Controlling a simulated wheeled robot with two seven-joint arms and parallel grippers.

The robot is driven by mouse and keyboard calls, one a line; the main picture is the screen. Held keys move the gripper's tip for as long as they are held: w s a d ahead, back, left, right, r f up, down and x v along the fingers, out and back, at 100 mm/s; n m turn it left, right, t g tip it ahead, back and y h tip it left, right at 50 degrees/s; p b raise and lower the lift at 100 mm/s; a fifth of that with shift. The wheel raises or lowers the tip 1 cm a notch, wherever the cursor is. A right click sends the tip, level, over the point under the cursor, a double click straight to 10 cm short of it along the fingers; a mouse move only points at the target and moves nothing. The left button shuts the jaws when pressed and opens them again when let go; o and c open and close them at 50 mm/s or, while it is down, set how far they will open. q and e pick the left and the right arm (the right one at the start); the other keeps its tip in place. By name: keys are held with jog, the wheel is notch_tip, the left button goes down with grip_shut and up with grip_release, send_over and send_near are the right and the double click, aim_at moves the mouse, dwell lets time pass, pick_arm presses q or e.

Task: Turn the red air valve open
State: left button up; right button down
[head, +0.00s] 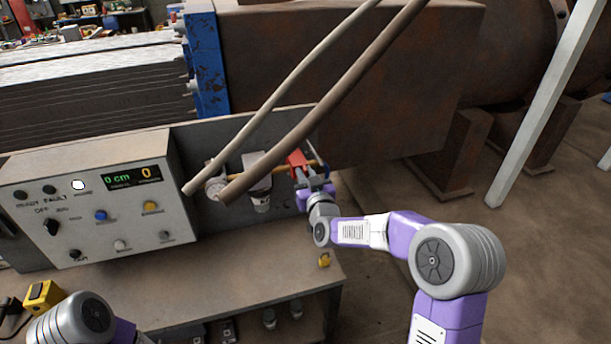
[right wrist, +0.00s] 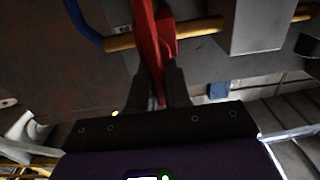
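The red air valve handle (head: 297,160) sits on a brass-coloured pipe at the right end of the bench's back panel. In the right wrist view the long red lever (right wrist: 146,30) comes down from the pipe and narrows between the two dark fingers. My right gripper (head: 302,178) is at the lever, and its fingers (right wrist: 161,88) look closed on the lever's end from both sides. The valve body is partly hidden behind the lever. My left gripper is out of view; only part of my left arm shows at the bottom left.
A control box (head: 85,205) with buttons and a green display stands left on the bench (head: 220,265). Two slanting brown hoses (head: 300,115) cross in front of the panel. White-grey filter units (head: 258,180) hang left of the valve. A yellow box (head: 42,295) sits at lower left.

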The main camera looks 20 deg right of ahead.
dwell(0.3)
jog(key=shift+a+f+n+b, duration=0.4)
jog(key=shift+n+b, duration=0.25)
jog(key=shift+n, duration=2.35)
jog(key=shift+a+f+n+b, duration=0.45)
jog(key=shift+n+b, duration=0.25)
jog(key=shift+n, duration=2.3)
jog(key=shift+a+f+n+b, duration=0.4)
jog(key=shift+n+b, duration=0.25)
jog(key=shift+n, duration=2.35)
jog(key=c, duration=1.2)
grip_release()
jog(key=shift+o, duration=0.2)
jog(key=shift+s, duration=0.1)
